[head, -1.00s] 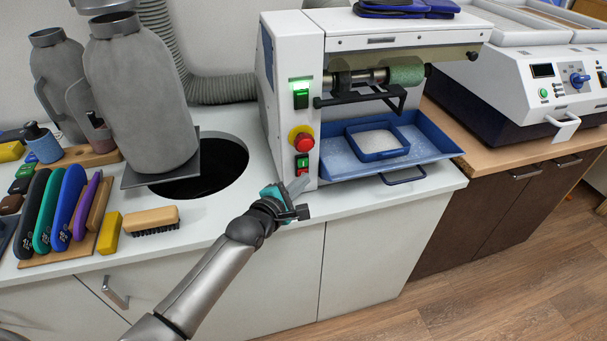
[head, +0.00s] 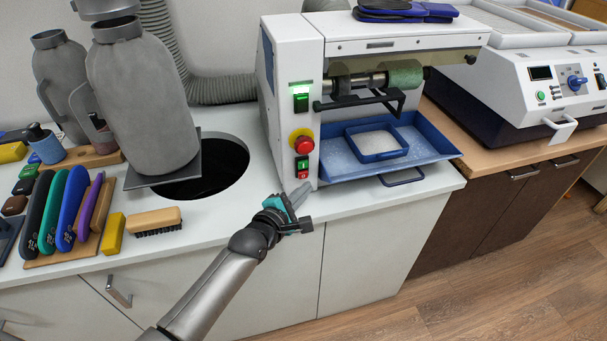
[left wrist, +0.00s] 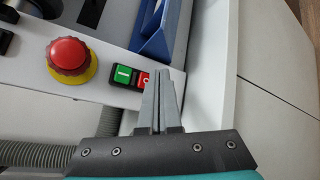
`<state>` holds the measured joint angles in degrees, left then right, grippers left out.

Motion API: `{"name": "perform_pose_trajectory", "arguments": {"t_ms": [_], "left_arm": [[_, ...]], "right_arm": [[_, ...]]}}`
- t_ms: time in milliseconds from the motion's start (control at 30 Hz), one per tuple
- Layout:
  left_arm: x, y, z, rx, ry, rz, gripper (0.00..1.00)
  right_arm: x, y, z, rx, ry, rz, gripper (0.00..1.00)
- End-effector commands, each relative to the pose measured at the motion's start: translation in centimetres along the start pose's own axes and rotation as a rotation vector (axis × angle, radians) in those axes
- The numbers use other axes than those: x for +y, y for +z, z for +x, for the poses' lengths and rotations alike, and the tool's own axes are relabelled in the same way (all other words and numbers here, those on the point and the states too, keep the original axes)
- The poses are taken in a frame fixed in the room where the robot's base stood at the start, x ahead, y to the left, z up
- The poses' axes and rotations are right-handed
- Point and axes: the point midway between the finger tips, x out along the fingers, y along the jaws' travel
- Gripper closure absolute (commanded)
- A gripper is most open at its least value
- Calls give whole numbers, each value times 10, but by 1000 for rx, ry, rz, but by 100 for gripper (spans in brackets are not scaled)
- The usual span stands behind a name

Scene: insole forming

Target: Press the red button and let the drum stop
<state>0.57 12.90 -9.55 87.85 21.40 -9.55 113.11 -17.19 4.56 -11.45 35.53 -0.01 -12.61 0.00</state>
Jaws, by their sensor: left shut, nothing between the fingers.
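The white grinding machine (head: 293,100) has a small switch plate low on its front, with a green button (head: 303,162) above a red button (head: 303,174). In the left wrist view, the red button (left wrist: 142,80) is partly covered by my left gripper (left wrist: 165,75); contact cannot be told there. In the head view, my left gripper (head: 302,190) is shut and empty, just below the switch plate. A larger red mushroom button (head: 303,144) on a yellow ring sits above. The green drum (head: 404,75) is on the machine's shaft; whether it turns cannot be told. My right gripper is not in view.
A blue tray (head: 437,148) juts out right of the switch plate. A round dark hole (head: 225,165) in the white counter, a grey jug (head: 145,100) and a brush (head: 154,220) are to the left.

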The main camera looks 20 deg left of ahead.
Motion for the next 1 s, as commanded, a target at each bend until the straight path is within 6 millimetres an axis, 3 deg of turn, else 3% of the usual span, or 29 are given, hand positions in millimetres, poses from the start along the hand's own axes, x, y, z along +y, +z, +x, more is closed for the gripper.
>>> {"name": "perform_pose_trajectory", "arguments": {"t_ms": [400,1000], "left_arm": [[-18,22,-28,1,-1,-3,100],[-22,23,-31,0,0,-1,100]], "right_arm": [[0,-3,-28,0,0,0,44],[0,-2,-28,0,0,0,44]]}}
